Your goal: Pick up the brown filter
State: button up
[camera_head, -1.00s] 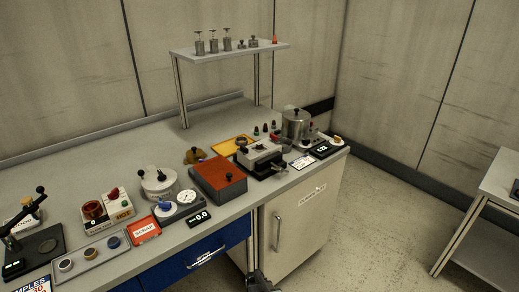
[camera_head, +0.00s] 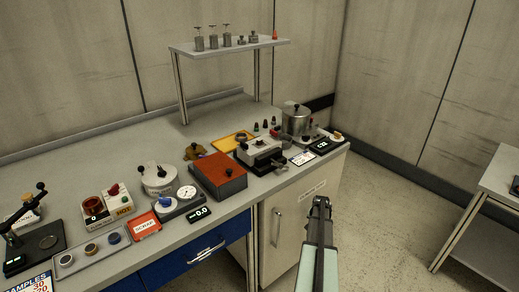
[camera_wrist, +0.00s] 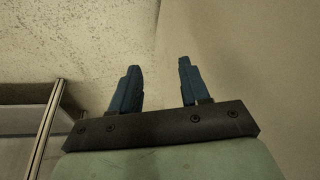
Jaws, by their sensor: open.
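A grey tray (camera_head: 77,261) at the front left of the bench holds three small round discs in a row. The middle disc (camera_head: 91,248) looks brownish and appears to be the brown filter. The left disc (camera_head: 66,260) is pale and the right disc (camera_head: 114,238) is dark blue. My gripper (camera_head: 321,203) is in front of the cabinet door, well to the right of the tray and apart from it. In the wrist view its two blue fingers (camera_wrist: 160,68) are spread with nothing between them. That view shows floor and a pale surface, no filter.
A red-labelled card (camera_head: 145,224), a gauge unit (camera_head: 183,200) and a box with a red-brown top (camera_head: 218,172) stand along the bench right of the tray. A lever press (camera_head: 40,240) stands at the left. Free floor lies right of the cabinet (camera_head: 292,225).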

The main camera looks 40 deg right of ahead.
jog(key=s+d+r+m+h, duration=0.1)
jog(key=d+r+h, duration=0.2)
jog(key=d+r, duration=1.05)
jog(key=s+d+r+m+t+h, duration=0.1)
jog(key=s+d+r+h, duration=0.25)
jog(key=d+r, duration=0.85)
jog(key=s+d+r+m+h, duration=0.15)
jog(key=s+d+r, duration=0.25)
jog(key=d+r, duration=0.85)
jog(key=w+a+r+y, duration=0.1)
jog(key=w+a+r, duration=0.2)
jog(key=w+a, duration=0.35)
jog(key=w+a+r+y, duration=0.2)
jog(key=w+a+r, duration=0.2)
jog(key=w+a, duration=0.25)
notch_tip(320, 180, up, 11)
jog(key=g+y, duration=0.3)
jog(key=y, duration=0.5)
send_over(259, 140)
jog(key=f, duration=0.7)
jog(key=shift+s+d, duration=0.1)
jog(key=shift+s, duration=0.15)
jog(key=shift+w+d+f, duration=0.1)
jog(key=shift+w+f, duration=0.05)
jog(key=shift+f, duration=1.35)
jog(key=shift+w+f, duration=0.15)
jog(key=shift+f, duration=1.3)
